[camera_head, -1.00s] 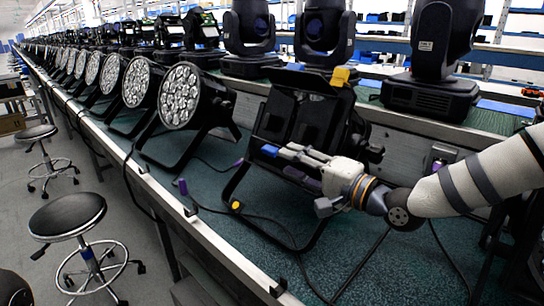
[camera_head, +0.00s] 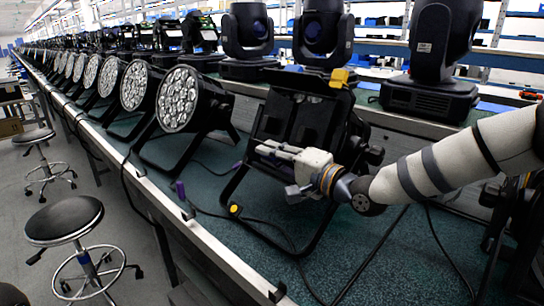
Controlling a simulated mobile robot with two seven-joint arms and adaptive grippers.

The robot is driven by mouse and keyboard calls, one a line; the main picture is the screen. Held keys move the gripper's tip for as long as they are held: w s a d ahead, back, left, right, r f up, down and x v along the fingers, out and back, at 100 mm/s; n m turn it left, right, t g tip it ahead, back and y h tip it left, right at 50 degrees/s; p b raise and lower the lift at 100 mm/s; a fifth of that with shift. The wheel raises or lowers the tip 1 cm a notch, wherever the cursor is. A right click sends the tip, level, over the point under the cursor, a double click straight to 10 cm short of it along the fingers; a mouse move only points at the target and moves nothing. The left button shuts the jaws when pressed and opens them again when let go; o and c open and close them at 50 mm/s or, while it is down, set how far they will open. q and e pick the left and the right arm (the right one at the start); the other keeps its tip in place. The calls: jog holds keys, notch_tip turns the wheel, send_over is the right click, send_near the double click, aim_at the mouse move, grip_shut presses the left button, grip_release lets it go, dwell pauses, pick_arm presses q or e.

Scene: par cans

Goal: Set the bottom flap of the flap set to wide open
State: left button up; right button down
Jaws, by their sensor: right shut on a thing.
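The flap set (camera_head: 300,118) is on the front of a black par can in the middle of the bench, its dark flaps hard to tell apart. A yellow tab (camera_head: 340,77) marks the top edge. My right gripper (camera_head: 266,151) reaches in from the right, shut across the lower front of the flap set. It appears shut on the bottom flap's edge; its fingers hide the grip and the blue tab there. The flap's exact angle cannot be told. My left gripper is not in view.
Moving-head lights (camera_head: 433,60) stand behind. A black stand (camera_head: 235,208) and cables are below the gripper. Stools (camera_head: 65,219) stand on the floor at left.

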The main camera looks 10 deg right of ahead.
jog(key=shift+f, duration=0.2)
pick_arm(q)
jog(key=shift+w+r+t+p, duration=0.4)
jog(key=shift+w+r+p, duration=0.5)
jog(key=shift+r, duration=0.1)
pick_arm(e)
notch_tip(320, 180, down, 6)
jog(key=s+a+n, duration=0.1)
jog(key=a+n, duration=0.1)
jog(key=n, duration=1.1)
jog(key=shift+s+n, duration=0.3)
jog(key=shift+n, duration=0.1)
jog(key=c, duration=1.6)
grip_release()
jog(key=shift+r, duration=0.1)
